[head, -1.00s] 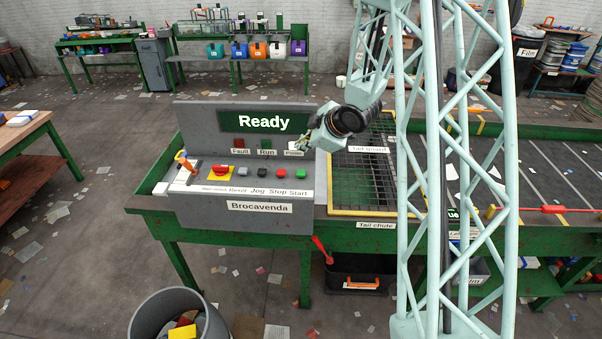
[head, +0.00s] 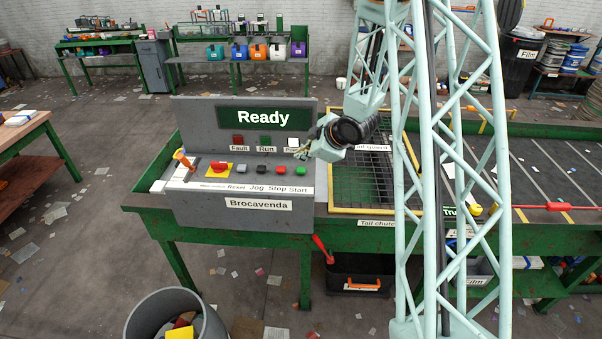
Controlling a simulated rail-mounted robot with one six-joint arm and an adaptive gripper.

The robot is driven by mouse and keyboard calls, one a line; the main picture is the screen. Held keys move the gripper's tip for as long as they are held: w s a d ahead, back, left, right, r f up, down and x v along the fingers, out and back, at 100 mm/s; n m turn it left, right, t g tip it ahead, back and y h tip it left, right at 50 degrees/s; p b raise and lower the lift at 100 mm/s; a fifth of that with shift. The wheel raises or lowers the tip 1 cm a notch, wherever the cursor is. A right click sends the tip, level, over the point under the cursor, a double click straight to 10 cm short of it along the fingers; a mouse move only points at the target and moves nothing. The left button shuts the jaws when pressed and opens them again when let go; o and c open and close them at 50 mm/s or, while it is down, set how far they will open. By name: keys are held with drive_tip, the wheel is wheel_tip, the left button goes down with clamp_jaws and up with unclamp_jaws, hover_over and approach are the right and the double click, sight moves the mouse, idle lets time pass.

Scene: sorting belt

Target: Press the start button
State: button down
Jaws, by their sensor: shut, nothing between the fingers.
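The grey control panel (head: 245,216) labelled Brocavenda stands at the left end of the green belt frame. Its display (head: 263,117) reads "Ready". The green start button (head: 300,170) is at the right end of the button row, above the label "Start". The red stop button (head: 281,170) is just left of it. My gripper (head: 303,154) is shut and empty, above the start button and apart from it, in front of the lamp row. It partly hides the right-hand white lamp (head: 292,142) and its label.
A red mushroom button (head: 220,168) on a yellow plate, a grey button (head: 240,168) and a dark button (head: 261,169) share the row. An orange-handled switch (head: 184,160) is at the left. A mesh tail guard (head: 360,185) lies right of the panel.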

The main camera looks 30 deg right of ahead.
sight(301, 170)
drive_tip(key=shift+f+b, duration=1.1)
drive_tip(key=shift+f, duration=0.3)
drive_tip(key=shift+f+b, duration=1)
drive_tip(key=shift+b, duration=0.15)
idle(2.0)
drive_tip(key=shift+r, duration=0.25)
drive_tip(key=shift+r+p, duration=0.55)
drive_tip(key=shift+r, duration=0.15)
drive_tip(key=shift+r, duration=0.1)
idle(0.4)
drive_tip(key=shift+r+p, duration=1.7)
drive_tip(key=shift+r, duration=0.7)
